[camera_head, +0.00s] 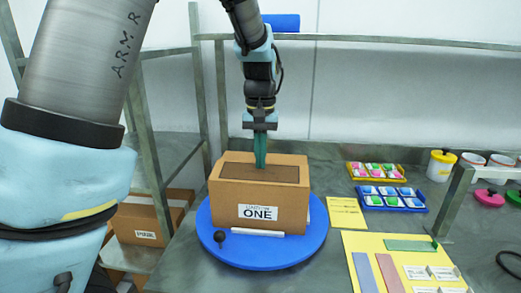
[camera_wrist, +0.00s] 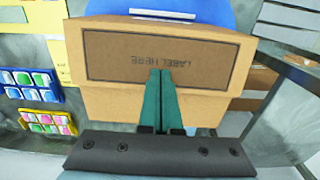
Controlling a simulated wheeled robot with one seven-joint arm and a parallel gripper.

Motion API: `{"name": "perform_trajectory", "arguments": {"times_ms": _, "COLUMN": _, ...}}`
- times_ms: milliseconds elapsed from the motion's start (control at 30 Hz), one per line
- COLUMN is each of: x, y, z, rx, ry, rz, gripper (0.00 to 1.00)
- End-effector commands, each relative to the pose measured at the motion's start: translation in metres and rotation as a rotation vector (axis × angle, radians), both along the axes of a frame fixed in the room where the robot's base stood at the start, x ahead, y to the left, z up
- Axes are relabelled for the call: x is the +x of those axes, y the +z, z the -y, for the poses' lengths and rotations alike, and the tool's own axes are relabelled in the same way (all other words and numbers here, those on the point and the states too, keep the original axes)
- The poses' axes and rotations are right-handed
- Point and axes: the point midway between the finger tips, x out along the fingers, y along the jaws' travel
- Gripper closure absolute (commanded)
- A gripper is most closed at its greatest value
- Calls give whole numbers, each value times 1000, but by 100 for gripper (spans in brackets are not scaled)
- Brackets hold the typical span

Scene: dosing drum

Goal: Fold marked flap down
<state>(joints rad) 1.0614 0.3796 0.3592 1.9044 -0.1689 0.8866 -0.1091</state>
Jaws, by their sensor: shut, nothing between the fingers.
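A brown carton (camera_head: 284,211) labelled ONE stands on a blue turntable (camera_head: 215,243). Its top panel carries a darker outlined rectangle, the marked flap (camera_head: 255,174), and looks flat across the carton. In the wrist view the marked flap (camera_wrist: 115,62) reads "LABEL HERE", upside down. My gripper (camera_head: 260,166) points down over the rear part of the flap, its teal fingers together and empty. In the wrist view the fingertips (camera_wrist: 160,73) overlap the rectangle near its middle. I cannot tell whether they touch the cardboard.
To the right are a yellow sheet (camera_head: 346,213), yellow and blue trays (camera_head: 392,208), a yellow board with coloured strips, and a lidded pot (camera_head: 440,165). Metal rails border the bench; another carton (camera_head: 140,223) sits lower left.

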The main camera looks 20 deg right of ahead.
Motion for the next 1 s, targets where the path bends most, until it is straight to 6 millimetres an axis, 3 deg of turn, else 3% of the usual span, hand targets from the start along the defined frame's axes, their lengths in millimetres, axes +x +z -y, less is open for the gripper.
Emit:
{"name": "perform_trajectory", "arguments": {"times_ms": 500, "x": 0, "y": -9, "z": 0, "rx": 0, "ry": 0, "rz": 0, "gripper": 100}}
{"name": "perform_trajectory", "arguments": {"times_ms": 1000, "x": 0, "y": 36, "z": 0, "rx": 0, "ry": 0, "rz": 0, "gripper": 100}}
